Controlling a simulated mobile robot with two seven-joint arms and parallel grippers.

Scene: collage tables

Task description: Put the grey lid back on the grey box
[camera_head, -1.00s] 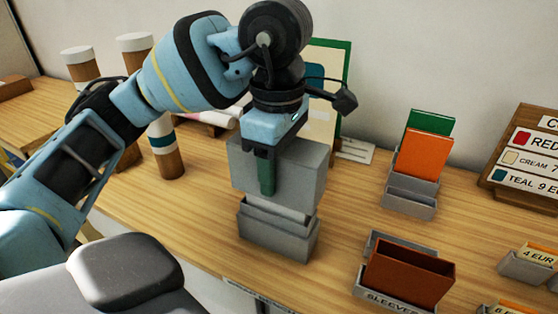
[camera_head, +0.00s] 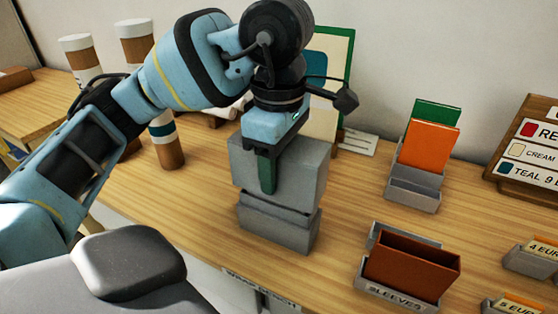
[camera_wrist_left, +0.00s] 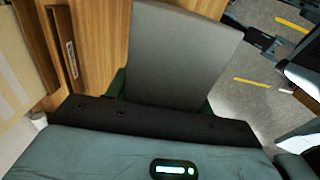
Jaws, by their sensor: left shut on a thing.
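The grey lid (camera_head: 300,172) is a tall grey block shape held in my left gripper (camera_head: 267,172), whose green-tipped finger lies against its front. The grey box (camera_head: 275,230) stands upright on the wooden table directly below the lid. The lid's lower edge is down at the top of the box, with a narrow collar showing between them; I cannot tell whether the lid is fully seated. In the left wrist view the lid (camera_wrist_left: 180,55) fills the middle, between the green fingers. My right gripper is not in view.
Right of the box are a grey holder (camera_head: 412,195) with orange and green cards and a sleeves holder (camera_head: 400,295) with a brown sleeve. Several cups (camera_head: 137,42) stand at the left. A price board (camera_head: 530,150) is at the far right. Bare table lies between box and holders.

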